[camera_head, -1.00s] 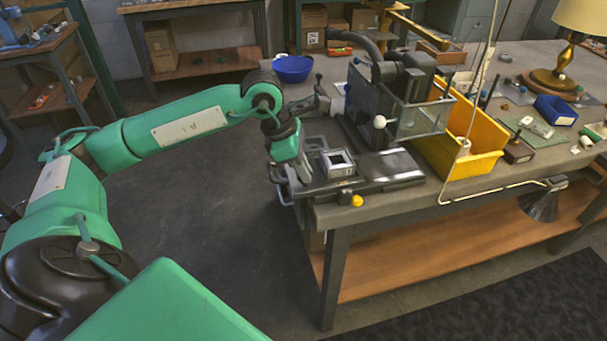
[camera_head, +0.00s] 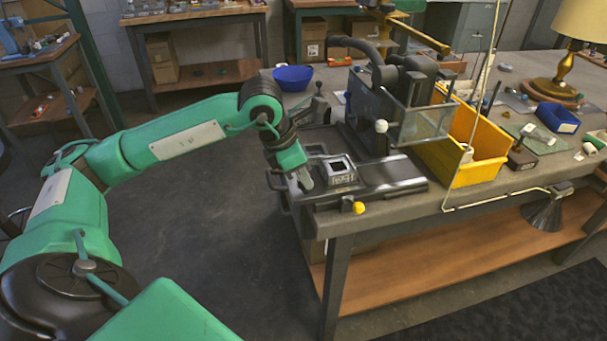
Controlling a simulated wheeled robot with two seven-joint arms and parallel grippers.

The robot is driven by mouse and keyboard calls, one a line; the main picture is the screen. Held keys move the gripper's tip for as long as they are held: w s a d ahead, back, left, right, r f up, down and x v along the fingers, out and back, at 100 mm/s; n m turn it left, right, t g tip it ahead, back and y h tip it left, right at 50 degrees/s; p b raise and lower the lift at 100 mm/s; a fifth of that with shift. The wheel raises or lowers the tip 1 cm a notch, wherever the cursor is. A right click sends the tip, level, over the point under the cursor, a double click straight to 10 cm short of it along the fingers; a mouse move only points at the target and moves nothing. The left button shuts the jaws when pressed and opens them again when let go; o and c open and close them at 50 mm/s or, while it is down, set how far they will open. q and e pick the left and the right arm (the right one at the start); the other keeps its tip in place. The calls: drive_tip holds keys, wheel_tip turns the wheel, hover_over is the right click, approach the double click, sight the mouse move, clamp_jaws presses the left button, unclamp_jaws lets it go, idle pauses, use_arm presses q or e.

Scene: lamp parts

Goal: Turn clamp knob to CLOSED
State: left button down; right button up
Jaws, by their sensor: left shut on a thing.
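The machine fixture (camera_head: 385,172) lies on the near left corner of the workbench, with a square metal block with an opening (camera_head: 339,170) on it. My left gripper (camera_head: 304,183) reaches down to the left end of the fixture, beside the block. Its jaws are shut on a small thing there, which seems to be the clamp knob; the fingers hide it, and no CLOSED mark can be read. A yellow ball knob (camera_head: 359,208) sticks out at the front edge, and a white ball knob (camera_head: 381,126) stands higher, both apart from the gripper. My right gripper is not in view.
A yellow bin (camera_head: 475,150) stands right of the machine. A lamp with a brass base (camera_head: 550,87) and a blue tray (camera_head: 557,117) are at the right. The floor left of the bench is clear.

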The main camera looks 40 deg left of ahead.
use_arm(q)
drive_tip(key=c, duration=1.4)
unclamp_jaws()
drive_tip(key=shift+c, duration=0.2)
drive_tip(key=v, duration=1.4)
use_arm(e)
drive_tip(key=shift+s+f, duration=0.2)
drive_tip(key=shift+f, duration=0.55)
use_arm(q)
drive_tip(key=shift+f, duration=0.1)
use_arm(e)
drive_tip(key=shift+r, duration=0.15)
